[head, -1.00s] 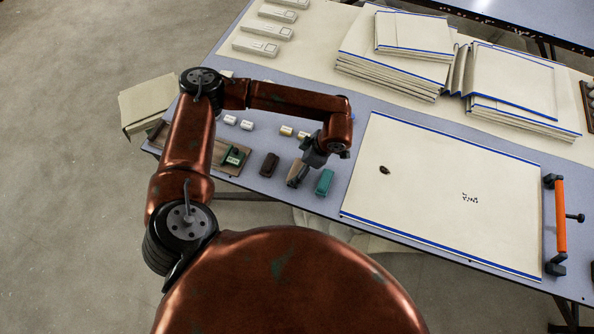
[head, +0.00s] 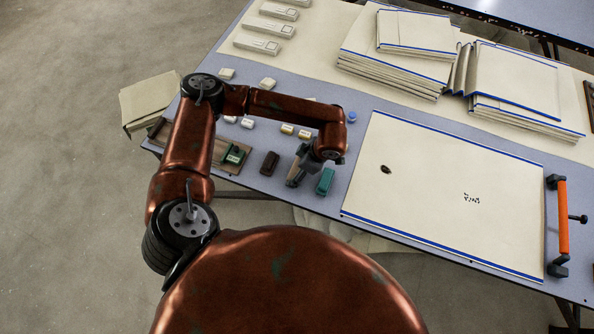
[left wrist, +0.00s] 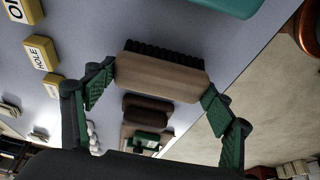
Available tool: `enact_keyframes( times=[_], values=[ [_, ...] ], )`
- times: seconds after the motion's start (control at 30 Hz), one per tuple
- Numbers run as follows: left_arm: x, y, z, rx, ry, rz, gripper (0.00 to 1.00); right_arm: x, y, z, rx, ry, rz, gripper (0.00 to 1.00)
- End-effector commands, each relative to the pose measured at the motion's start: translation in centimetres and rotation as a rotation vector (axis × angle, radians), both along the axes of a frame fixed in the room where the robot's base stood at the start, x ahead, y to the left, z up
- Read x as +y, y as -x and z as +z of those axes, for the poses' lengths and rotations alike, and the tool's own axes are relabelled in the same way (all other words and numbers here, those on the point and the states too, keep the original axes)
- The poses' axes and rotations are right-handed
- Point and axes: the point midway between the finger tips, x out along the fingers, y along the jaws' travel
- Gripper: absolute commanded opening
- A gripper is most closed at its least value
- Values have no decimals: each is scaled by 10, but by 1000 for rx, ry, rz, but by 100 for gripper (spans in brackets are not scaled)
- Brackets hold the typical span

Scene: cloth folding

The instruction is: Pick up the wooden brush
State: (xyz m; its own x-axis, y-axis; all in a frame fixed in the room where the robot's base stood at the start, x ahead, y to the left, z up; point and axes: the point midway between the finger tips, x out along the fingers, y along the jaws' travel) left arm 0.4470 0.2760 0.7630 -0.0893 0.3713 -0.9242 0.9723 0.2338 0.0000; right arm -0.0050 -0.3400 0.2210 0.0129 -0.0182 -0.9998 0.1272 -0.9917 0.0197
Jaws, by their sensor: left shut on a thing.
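The wooden brush (left wrist: 160,78) has a pale wood body and dark bristles. In the left wrist view it lies crosswise between the two green-padded fingers of my left gripper (left wrist: 160,90), with one finger pressed to each end. In the head view my left gripper (head: 297,177) is over the table's front part, just left of the teal block; the brush is mostly hidden there by the gripper. Its clearance above the table is hard to tell. My right gripper is not in view.
A teal block (head: 325,181) is close on the right and a dark brown block (head: 269,163) on the left. A wooden tray (head: 228,168) holds a green stamp. A cream cloth (head: 430,225) with dark marks lies to the right, beside an orange-handled tool (head: 562,220).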

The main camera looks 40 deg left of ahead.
Motion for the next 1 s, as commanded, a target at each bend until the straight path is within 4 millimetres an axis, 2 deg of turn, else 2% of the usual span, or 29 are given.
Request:
enact_keyframes(
  times=[0.23,0.57,0.67,0.83,1.0],
  values=[
    [0,0,0,0,0,0,50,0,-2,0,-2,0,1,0],
    [0,0,3,-1,0,0,49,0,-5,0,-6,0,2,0],
    [0,-1,10,-1,0,0,49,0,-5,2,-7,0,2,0],
    [0,-1,31,-3,-1,-1,49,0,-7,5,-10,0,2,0],
    [-23,3,59,-3,1,-4,49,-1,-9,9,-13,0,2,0]
  ],
)
